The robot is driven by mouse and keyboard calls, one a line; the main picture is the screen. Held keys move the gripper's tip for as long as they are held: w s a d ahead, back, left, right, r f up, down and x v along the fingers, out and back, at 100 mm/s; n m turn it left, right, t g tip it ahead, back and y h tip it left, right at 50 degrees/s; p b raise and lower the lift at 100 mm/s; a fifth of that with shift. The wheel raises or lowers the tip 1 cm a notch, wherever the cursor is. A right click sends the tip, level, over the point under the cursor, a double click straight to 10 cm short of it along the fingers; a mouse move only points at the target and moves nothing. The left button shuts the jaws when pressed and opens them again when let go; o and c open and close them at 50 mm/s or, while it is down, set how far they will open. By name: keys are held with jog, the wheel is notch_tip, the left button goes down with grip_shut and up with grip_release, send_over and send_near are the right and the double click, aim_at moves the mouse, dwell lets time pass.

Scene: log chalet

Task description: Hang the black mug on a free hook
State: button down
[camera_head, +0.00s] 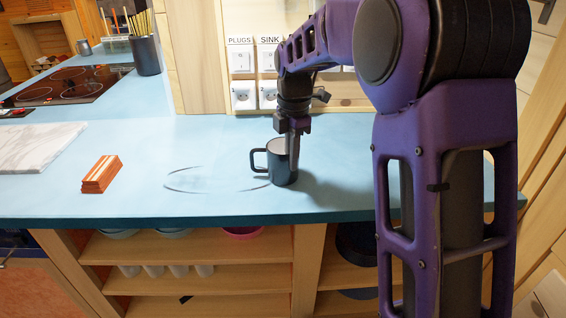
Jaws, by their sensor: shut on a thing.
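The black mug (283,168) stands upright at the right part of the blue counter, its handle pointing left. My gripper (293,148) reaches down from above and is shut on the mug's right rim side. The fingertips are small and partly inside or behind the mug's rim, so the exact contact is hard to see. The mug appears to be on or very close to the counter top. No hooks show in this view.
An orange striped stack (101,174) and a pale marble board (36,147) lie on the blue counter (220,205) to the left. A faint oval outline marks the counter beside the mug. Sockets and switches (241,78) line the back wall. A cooktop (70,86) is far left.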

jog(key=shift+r, duration=0.15)
dwell(0.4)
notch_tip(320, 180, up, 10)
jog(key=shift+f+p, duration=0.1)
jog(key=shift+p, duration=1.1)
